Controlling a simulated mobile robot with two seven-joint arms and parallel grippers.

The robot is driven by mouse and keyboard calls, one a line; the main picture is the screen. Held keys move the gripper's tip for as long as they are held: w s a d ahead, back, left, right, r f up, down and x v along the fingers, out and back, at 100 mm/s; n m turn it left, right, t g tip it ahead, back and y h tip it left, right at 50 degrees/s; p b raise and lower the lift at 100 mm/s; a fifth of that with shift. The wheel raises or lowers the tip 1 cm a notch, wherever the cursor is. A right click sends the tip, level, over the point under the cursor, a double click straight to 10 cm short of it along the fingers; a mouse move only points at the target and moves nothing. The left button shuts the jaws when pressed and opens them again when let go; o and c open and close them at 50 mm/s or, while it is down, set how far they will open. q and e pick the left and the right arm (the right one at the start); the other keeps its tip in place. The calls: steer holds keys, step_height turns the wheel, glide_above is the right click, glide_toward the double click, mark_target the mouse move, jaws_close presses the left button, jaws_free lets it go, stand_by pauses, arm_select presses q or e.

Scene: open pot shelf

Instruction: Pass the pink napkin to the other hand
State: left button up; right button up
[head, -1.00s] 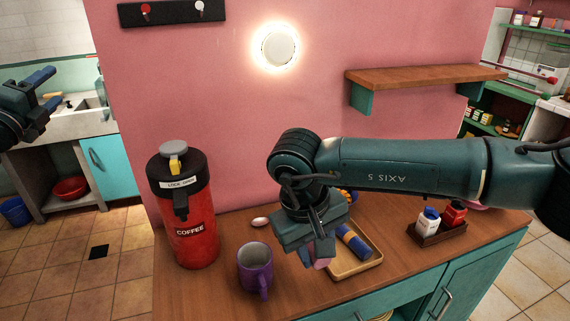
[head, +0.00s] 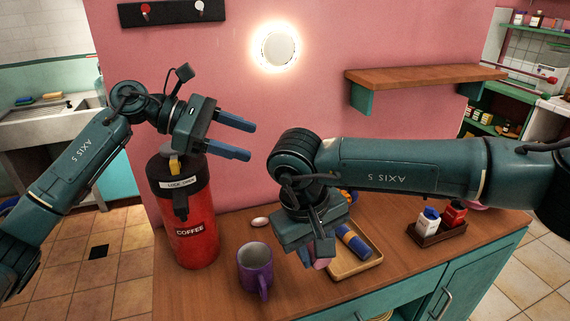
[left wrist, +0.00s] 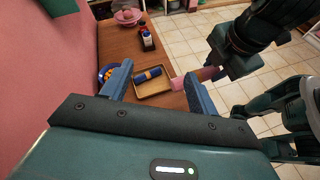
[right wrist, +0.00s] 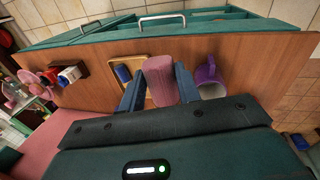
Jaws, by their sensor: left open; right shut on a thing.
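The pink napkin (right wrist: 160,80) is a rolled cylinder between the fingers of my right gripper (right wrist: 158,88). In the head view the napkin (head: 323,264) is mostly hidden under my right gripper (head: 318,252), which is shut on it above the counter, by the wooden tray. The left wrist view shows the napkin's pink end (left wrist: 178,83) sticking out from the right gripper. My left gripper (head: 250,141) is open and empty, above and just right of the coffee dispenser, its fingers pointing right. It is apart from the napkin.
A red coffee dispenser (head: 189,230) and a purple mug (head: 254,268) stand on the counter. The wooden tray (head: 345,275) holds a blue roll with a yellow band (head: 355,241). A caddy with two bottles (head: 432,234) is at right. A wall shelf (head: 425,76) juts out behind.

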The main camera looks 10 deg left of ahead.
arm_select(q)
steer(key=s+d+m+g+y, duration=0.4)
steer(key=d+m+y, duration=0.3)
steer(key=m, duration=0.3)
steer(key=d+f+g, duration=0.1)
steer(key=d+f, duration=0.1)
steer(key=f, duration=0.2)
steer(key=d+f+g, duration=0.1)
steer(key=d+f, duration=0.1)
steer(key=f, duration=0.3)
steer(key=d+f+m+g+y, duration=0.1)
steer(key=d+f+g, duration=0.1)
steer(key=f, duration=0.3)
steer(key=shift+s+d+f, duration=0.1)
steer(key=shift+s+d, duration=0.3)
steer(key=shift+d, duration=0.05)
steer(key=c, duration=1.1)
arm_select(e)
steer(key=shift+s+a, duration=0.1)
steer(key=o, duration=1)
steer(key=shift+o, duration=0.2)
